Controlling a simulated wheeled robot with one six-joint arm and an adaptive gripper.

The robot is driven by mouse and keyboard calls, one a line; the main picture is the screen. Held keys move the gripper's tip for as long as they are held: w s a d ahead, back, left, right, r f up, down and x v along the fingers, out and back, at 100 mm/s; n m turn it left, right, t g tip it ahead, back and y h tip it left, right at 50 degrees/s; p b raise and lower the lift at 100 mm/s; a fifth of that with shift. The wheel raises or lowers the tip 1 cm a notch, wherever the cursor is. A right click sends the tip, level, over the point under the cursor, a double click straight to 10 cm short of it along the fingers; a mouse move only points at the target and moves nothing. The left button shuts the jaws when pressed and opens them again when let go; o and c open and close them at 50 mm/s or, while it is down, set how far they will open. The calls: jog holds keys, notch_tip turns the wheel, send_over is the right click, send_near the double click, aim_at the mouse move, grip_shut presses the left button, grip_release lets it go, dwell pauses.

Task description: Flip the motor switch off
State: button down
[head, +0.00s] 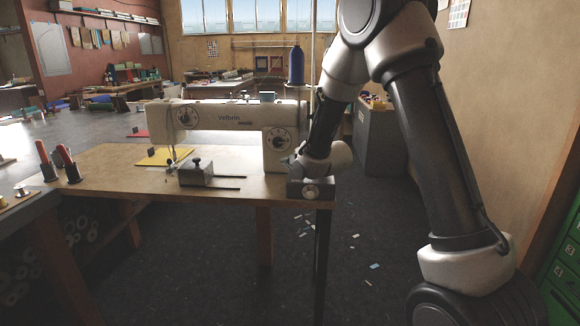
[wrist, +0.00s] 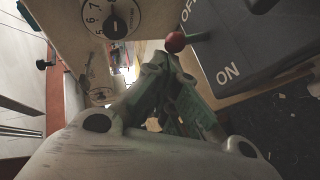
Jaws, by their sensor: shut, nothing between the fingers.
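The motor switch is a dark grey box (wrist: 250,45) at the upper right of the wrist view, with white OFF and ON lettering. Its lever ends in a red ball knob (wrist: 175,42) that sticks out toward the left, level with a spot between the two words. My gripper (wrist: 159,62) is shut and empty. Its fingertips are just below the red knob in the picture; I cannot tell whether they touch it. In the head view the switch box (head: 311,189) is at the table's front right corner, and my wrist hides the lever and fingers.
The white sewing machine (head: 225,117) stands close left of my wrist; its numbered dial (wrist: 115,18) shows in the wrist view. A metal block (head: 196,172) with rods and a yellow cloth (head: 165,157) lie on the wooden table (head: 120,160). Floor right of the table is open.

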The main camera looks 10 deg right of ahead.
jog(key=shift+w+d+r+g, duration=0.15)
jog(key=shift+w+g, duration=0.1)
jog(key=shift+g, duration=0.05)
jog(key=shift+w+d+r, duration=0.2)
jog(key=shift+w, duration=0.45)
jog(key=shift+r, duration=0.15)
jog(key=shift+r, duration=0.7)
